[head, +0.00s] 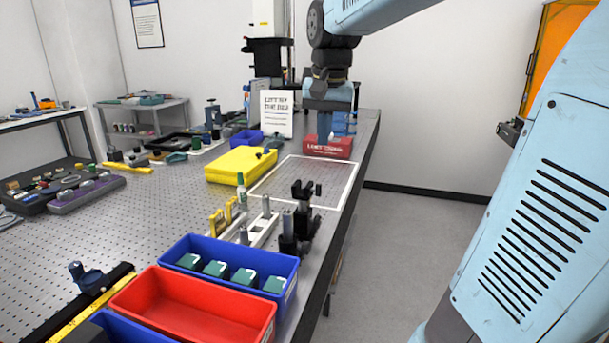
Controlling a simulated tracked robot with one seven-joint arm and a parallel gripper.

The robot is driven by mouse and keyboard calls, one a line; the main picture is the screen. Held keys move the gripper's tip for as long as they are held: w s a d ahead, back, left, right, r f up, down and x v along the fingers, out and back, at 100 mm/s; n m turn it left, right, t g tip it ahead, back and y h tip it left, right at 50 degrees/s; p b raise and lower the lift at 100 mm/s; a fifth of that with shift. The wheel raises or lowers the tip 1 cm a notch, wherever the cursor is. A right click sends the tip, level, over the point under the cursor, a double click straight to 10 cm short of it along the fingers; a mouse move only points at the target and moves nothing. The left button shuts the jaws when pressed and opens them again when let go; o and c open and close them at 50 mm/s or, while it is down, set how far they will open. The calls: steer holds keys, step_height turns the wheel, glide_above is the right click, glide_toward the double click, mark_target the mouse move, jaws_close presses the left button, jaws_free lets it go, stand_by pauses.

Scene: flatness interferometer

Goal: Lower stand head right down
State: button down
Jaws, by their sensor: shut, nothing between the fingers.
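A tall stand with a white upper block (268,17) and a black head-like part (268,52) below it stands at the far end of the bench. I take this as the stand with the head; its lower part is partly hidden behind a sign and other items. My gripper (324,137) hangs pointing down to the right of the stand, over or just behind a red box (328,147). Its fingers are shut and look empty. It is apart from the stand head in the picture.
A white sign (276,113) stands in front of the stand. A yellow case (240,164), a white-outlined area (303,183), a black fixture (297,222), a blue bin (183,252) and a red bin (190,305) occupy the bench (160,215). Floor at right is clear.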

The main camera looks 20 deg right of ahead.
mark_target(310, 184)
steer(key=w+m+g, duration=0.2)
steer(key=w+m, duration=0.1)
steer(key=w, duration=0.8)
steer(key=f, duration=1.4)
steer(key=shift+s+d+f, duration=0.1)
steer(key=shift+s+d, duration=0.15)
steer(key=shift+d, duration=0.05)
